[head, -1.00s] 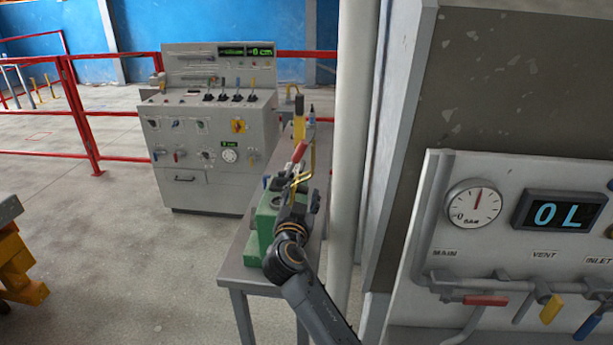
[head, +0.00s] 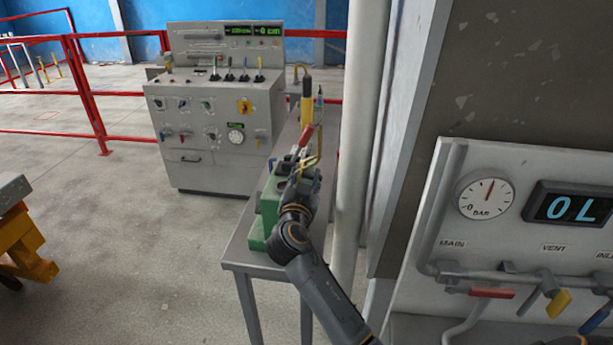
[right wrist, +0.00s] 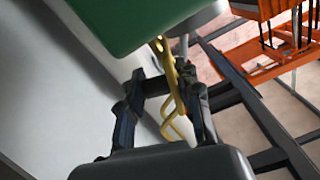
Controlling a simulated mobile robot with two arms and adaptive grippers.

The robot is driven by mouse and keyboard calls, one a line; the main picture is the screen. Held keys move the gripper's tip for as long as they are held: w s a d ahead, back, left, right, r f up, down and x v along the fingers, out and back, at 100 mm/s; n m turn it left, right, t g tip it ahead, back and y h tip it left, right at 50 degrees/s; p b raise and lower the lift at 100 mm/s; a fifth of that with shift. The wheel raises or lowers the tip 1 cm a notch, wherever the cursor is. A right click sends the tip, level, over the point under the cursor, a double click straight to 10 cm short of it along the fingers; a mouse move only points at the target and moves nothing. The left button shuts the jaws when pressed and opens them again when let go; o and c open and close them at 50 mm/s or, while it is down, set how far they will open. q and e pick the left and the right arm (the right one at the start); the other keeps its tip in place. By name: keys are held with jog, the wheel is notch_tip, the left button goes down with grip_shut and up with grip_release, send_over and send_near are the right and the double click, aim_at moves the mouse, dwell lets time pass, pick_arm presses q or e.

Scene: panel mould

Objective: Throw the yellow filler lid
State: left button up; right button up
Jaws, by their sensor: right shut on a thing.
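The yellow filler lid appears as a bent yellow rod piece (head: 312,161) above the green block (head: 257,233) on the narrow grey table. In the right wrist view the yellow rod piece (right wrist: 168,75) runs between my fingers, close under a green body (right wrist: 130,20). My right gripper (head: 303,172) is at the green block's top and shut on the yellow piece; it also shows in the right wrist view (right wrist: 160,95). My arm and gripper hide part of the block and the piece's lower end. My left gripper is not in view.
A red-handled part (head: 305,139) and a yellow upright item (head: 306,98) stand close behind the gripper. A white post (head: 352,150) rises just right of the table (head: 240,256). A grey control cabinet (head: 205,175) stands behind left. A gauge panel (head: 520,240) is at right.

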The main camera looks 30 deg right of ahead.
jog(key=shift+d+f, duration=0.1)
jog(key=shift+w+n+b, duration=0.1)
jog(key=shift+n+b, duration=0.35)
jog(key=shift+n, duration=0.35)
jog(key=shift+w+a+r+n, duration=0.15)
jog(key=shift+a+r+n, duration=0.15)
jog(key=shift+n, duration=0.5)
jog(key=shift+w+a+r+n+b, duration=0.15)
jog(key=shift+w+a+n+b, duration=0.1)
jog(key=shift+n, duration=0.65)
jog(key=shift+w+a+r+n+b, duration=0.15)
jog(key=shift+a+n+b, duration=0.1)
jog(key=shift+n, duration=0.65)
